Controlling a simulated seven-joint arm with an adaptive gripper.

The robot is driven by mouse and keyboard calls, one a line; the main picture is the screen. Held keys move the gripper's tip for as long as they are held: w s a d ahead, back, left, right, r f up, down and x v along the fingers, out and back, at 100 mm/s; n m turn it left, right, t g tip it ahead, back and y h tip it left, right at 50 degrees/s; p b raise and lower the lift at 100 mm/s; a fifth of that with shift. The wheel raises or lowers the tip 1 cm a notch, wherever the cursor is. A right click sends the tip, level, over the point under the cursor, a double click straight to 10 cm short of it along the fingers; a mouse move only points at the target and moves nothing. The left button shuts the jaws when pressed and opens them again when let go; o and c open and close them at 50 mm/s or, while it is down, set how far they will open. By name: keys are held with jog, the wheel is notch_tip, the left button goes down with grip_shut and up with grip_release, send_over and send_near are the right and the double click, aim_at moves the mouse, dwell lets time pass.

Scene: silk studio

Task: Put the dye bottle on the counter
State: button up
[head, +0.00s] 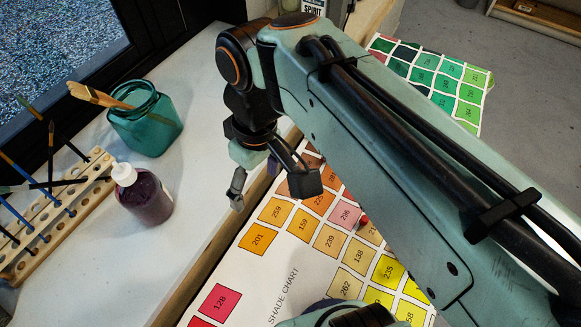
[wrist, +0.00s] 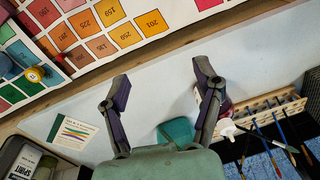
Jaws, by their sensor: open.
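The dye bottle (head: 146,198) is dark purple with a white cap. It stands upright on the pale counter (head: 190,215), left of my gripper in the head view. In the wrist view the bottle's white cap (wrist: 227,127) shows beside the right finger, which partly hides the bottle. My gripper (head: 270,186) is open and empty, its fingers apart near the counter's wooden edge. In the wrist view my gripper (wrist: 163,84) has only bare pale surface between its fingertips. The gripper is not touching the bottle, as far as the head view shows.
A teal glass jar (head: 148,125) with brushes stands behind the bottle. A wooden brush rack (head: 60,218) is left of it. The shade chart (head: 262,270) lies beyond the wooden edge. A card (wrist: 75,135) and a spirit container (wrist: 22,168) show in the wrist view.

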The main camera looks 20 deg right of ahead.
jog(key=s+d+f+m, duration=0.5)
jog(key=s+d+m, duration=0.1)
jog(key=s, duration=0.3)
jog(key=shift+s+f, duration=0.15)
jog(key=shift+s, duration=0.05)
jog(key=shift+o, duration=0.2)
jog(key=o, duration=0.6)
